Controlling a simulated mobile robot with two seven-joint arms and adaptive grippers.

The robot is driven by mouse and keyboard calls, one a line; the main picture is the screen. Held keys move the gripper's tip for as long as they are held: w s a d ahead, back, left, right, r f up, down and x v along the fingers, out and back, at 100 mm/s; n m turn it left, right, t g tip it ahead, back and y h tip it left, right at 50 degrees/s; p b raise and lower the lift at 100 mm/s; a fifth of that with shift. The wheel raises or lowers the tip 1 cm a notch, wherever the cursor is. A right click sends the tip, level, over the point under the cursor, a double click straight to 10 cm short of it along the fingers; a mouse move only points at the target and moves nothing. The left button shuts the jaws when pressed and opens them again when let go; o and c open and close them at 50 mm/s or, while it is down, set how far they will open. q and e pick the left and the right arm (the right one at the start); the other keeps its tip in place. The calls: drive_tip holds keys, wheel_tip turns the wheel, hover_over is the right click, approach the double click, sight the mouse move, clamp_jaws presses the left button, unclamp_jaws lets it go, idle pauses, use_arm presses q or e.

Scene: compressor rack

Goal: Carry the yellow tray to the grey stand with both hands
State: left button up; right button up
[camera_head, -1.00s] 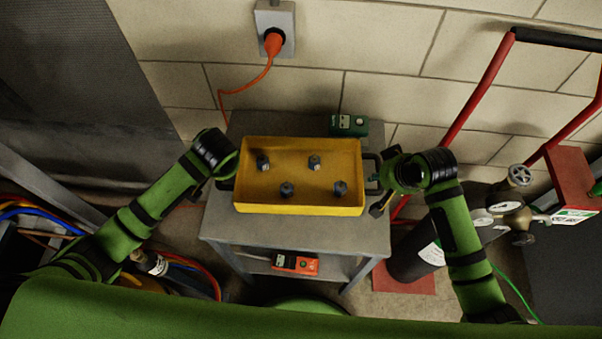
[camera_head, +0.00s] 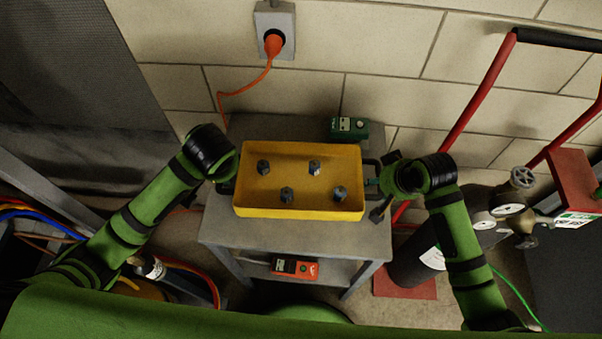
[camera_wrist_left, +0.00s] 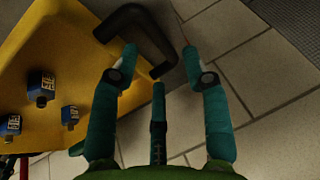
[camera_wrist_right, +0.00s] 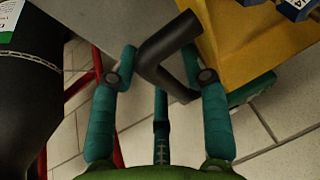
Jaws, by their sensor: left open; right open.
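The yellow tray (camera_head: 300,212) with several dark bolt-like parts in it is over the top of the grey stand (camera_head: 300,237) and appears to rest on it. My left gripper (camera_head: 226,186) is open at the tray's left handle, mostly hidden by its wrist. In the left wrist view the black handle (camera_wrist_left: 142,28) lies at the spread fingertips (camera_wrist_left: 160,62). My right gripper (camera_head: 376,194) is open at the right handle. In the right wrist view that handle (camera_wrist_right: 168,46) passes between the spread fingers (camera_wrist_right: 164,82). I cannot tell whether any finger touches a handle.
A green box (camera_head: 348,128) sits behind the tray on the stand. An orange device (camera_head: 296,267) is on the lower shelf. An orange cable (camera_head: 246,87) hangs from a wall socket. A red hand truck (camera_head: 480,90) and a dark cylinder (camera_head: 415,255) stand at the right.

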use_arm(q)
drive_tip(key=v, duration=0.6)
use_arm(e)
drive_tip(key=v, duration=1.2)
use_arm(q)
drive_tip(key=shift+f, duration=0.1)
